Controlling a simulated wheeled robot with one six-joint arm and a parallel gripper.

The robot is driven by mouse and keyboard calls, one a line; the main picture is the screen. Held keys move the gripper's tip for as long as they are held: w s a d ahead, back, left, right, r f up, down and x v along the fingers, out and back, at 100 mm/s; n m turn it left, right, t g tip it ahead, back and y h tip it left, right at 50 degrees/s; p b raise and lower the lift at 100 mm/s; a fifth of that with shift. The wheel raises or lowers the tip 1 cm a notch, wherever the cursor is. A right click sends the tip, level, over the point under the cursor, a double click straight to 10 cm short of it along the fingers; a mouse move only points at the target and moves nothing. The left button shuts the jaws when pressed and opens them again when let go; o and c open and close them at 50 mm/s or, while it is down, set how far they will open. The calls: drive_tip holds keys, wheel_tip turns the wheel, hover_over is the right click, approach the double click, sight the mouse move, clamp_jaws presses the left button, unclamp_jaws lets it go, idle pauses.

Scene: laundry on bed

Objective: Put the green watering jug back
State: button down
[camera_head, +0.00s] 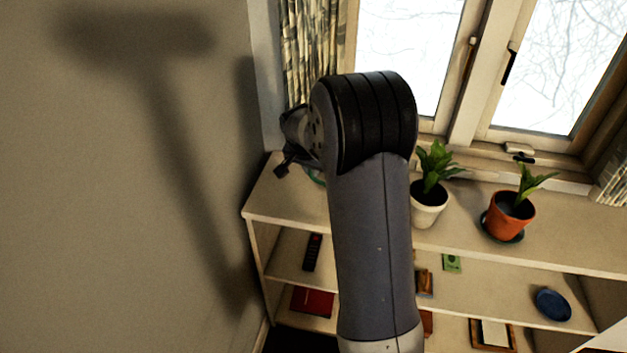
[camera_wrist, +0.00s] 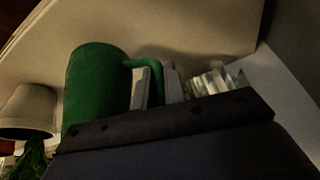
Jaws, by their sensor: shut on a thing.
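The green watering jug (camera_wrist: 92,85) fills the left middle of the wrist view, which shows the scene upside down. Its handle reaches toward my gripper (camera_wrist: 157,82), whose two fingers are shut on the handle. The jug's base end is close to the pale shelf top (camera_wrist: 190,22); I cannot tell whether it touches. In the head view my arm hides most of the jug, and only a small green sliver (camera_head: 316,176) shows beside it. My fingertips are hidden there.
A white pot with a plant (camera_head: 429,207) stands right of my arm on the shelf top, and an orange pot (camera_head: 509,217) farther right. A wall (camera_head: 130,150) is on the left, a curtain (camera_head: 310,45) and window behind. Lower shelves hold a remote (camera_head: 312,252) and blue plate (camera_head: 553,304).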

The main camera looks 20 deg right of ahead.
drive_tip(key=shift+f, duration=1.8)
drive_tip(key=shift+f, duration=0.2)
drive_tip(key=c, duration=1.5)
unclamp_jaws()
drive_tip(key=shift+r, duration=0.15)
drive_tip(key=b+v, duration=0.1)
drive_tip(key=v, duration=1.1)
drive_tip(key=shift+s, duration=0.1)
